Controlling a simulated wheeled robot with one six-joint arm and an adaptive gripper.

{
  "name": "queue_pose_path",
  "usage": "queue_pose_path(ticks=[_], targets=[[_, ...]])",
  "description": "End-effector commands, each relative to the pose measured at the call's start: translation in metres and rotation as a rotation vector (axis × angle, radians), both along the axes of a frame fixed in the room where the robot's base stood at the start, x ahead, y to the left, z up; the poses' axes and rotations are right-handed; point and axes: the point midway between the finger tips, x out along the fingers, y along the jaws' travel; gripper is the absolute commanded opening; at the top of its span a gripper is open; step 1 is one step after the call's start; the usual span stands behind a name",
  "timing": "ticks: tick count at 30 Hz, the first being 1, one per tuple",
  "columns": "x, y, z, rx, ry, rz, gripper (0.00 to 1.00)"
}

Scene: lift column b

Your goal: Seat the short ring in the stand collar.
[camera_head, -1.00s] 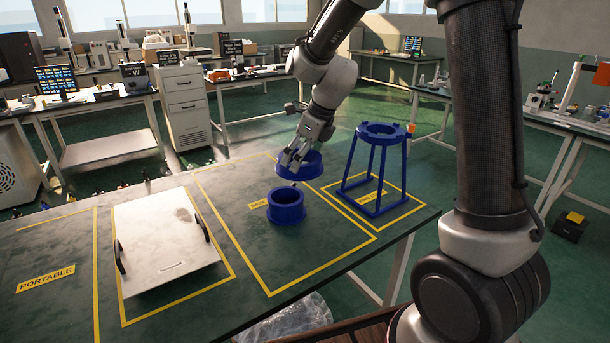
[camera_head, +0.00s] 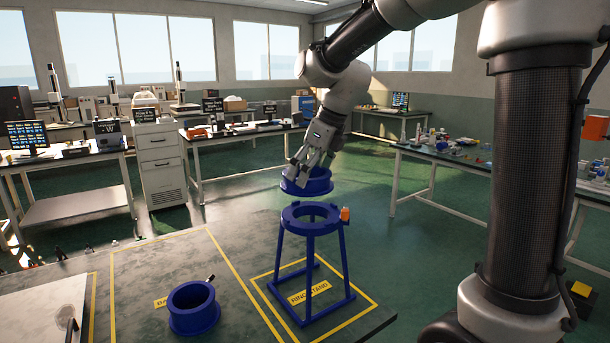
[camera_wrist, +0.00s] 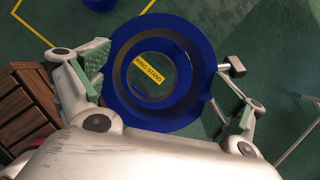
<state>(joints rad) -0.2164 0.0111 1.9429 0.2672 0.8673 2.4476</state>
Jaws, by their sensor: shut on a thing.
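My gripper (camera_head: 311,163) is shut on a blue ring (camera_head: 313,182), which looks like the short ring. In the head view it hangs over the blue ring stand (camera_head: 309,250), with a small gap above the stand collar (camera_head: 325,213). The collar is an open ring on splayed legs, with an orange knob (camera_head: 345,214) at its right. In the wrist view the held ring (camera_wrist: 122,55) lies between the fingers. The "RING STAND" label shows through its opening. The ring hides much of the collar there, so exact centring cannot be told.
Another blue ring (camera_head: 194,318), flanged at its base, stands on the table (camera_head: 150,255) left of the stand. A pale plate (camera_head: 35,320) with a dark handle lies at the far left. The stand is near the table's right edge. Other benches stand farther back.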

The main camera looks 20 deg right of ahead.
Motion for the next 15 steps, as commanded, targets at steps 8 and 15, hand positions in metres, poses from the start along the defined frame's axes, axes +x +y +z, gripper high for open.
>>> queue_pose_path(ticks=[8,15], targets=[[-0.0104,-0.0038,-0.0025,0.0,-0.001,-0.06,0.63],[-0.01,-0.0039,-0.0026,0.0,-0.001,-0.064,0.63]])
